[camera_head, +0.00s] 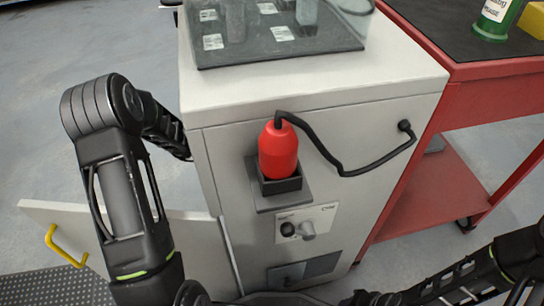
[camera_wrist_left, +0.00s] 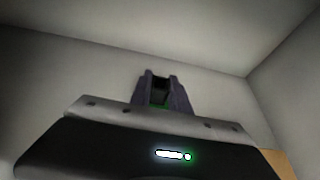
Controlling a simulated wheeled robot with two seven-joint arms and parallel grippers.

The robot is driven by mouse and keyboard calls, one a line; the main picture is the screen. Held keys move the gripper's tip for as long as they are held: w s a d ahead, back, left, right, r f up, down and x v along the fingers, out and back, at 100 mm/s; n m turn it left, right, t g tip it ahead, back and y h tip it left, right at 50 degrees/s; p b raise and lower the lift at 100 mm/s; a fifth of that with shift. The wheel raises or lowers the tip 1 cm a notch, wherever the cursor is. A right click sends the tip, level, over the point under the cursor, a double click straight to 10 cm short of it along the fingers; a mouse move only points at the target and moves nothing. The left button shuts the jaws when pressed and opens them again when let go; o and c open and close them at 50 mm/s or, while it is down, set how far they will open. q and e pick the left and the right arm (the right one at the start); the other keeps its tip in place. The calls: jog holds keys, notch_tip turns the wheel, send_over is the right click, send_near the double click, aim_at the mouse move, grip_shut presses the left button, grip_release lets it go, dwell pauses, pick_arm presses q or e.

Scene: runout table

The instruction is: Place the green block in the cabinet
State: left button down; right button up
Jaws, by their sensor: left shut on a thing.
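The cabinet (camera_head: 228,160) is a pale grey box in the head view. A pale door (camera_head: 120,225) with a yellow handle (camera_head: 62,247) stands open at its lower left. My left arm reaches past the cabinet's left side, and its gripper is hidden there in the head view. In the left wrist view my left gripper (camera_wrist_left: 162,88) is among plain pale walls, which look like the cabinet's inside. My right gripper is out of view.
A red bottle (camera_head: 278,152) sits in a dark holder on the cabinet's face, with a black cable looping right. A clear case with a dark base (camera_head: 280,50) stands on top. A red cart (camera_head: 485,95) stands at the right, carrying a green container (camera_head: 494,18).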

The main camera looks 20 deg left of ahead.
pick_arm(q)
jog(key=shift+f+b, duration=0.35)
jog(key=shift+f, duration=0.4)
jog(key=shift+f, duration=0.15)
jog(key=c, duration=1.2)
grip_release()
jog(key=shift+c, duration=0.2)
jog(key=shift+r, duration=0.25)
jog(key=p+v, duration=0.3)
jog(key=v, duration=0.8)
jog(key=shift+a+p, duration=0.1)
jog(key=shift+p, duration=0.2)
jog(key=shift+s+a+r, duration=0.1)
jog(key=shift+s+a, duration=0.1)
jog(key=shift+a, duration=0.1)
